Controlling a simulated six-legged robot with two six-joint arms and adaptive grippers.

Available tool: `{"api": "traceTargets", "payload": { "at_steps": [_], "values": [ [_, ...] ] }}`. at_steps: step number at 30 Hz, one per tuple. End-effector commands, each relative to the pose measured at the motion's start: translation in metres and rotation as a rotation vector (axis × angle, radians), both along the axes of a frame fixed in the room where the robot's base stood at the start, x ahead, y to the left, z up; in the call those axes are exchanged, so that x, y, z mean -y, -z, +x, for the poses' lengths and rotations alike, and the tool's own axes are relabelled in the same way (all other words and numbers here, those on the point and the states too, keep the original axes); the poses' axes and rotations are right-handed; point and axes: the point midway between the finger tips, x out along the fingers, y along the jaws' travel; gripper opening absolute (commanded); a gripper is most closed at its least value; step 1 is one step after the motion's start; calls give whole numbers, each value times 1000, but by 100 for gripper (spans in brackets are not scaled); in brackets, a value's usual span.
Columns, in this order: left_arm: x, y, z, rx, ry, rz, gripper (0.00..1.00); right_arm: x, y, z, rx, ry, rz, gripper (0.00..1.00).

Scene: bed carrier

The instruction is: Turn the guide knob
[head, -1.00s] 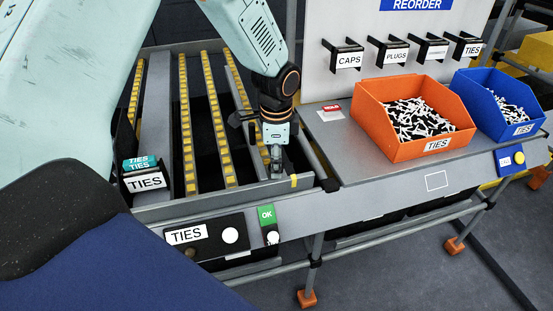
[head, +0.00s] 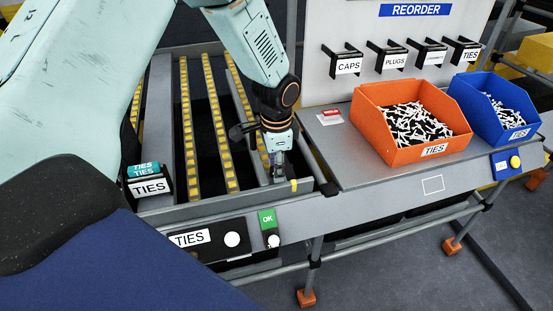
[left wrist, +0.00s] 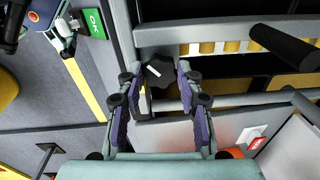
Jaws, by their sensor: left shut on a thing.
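The guide knob (left wrist: 160,76) is a dark, lobed knob with a white mark on its face. It sits at the edge of the grey rail frame in the left wrist view. My left gripper (left wrist: 155,73) has a finger on each side of the knob and is shut on it. In the head view my left gripper (head: 278,170) points down at the right front corner of the rail frame, and it hides the knob there.
Yellow roller rails (head: 222,140) run beside the gripper. A green OK sign (head: 267,218) is on the front panel. An orange bin (head: 385,140) and a blue bin (head: 480,108) stand on the right shelf. A TIES-labelled holder (head: 150,187) is at left.

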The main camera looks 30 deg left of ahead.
Motion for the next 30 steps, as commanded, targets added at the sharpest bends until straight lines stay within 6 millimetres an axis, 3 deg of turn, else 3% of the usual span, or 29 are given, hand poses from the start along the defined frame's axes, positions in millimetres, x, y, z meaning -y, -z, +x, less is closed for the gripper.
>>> {"api": "traceTargets", "payload": {
  "at_steps": [12,30],
  "values": [
    [1,0,-3,6,-253,-11,5,0,-28,0,0,0,0,40],
    [1,2,-3,10,-329,-15,5,0,-33,0,0,0,0,40]
  ]
}}
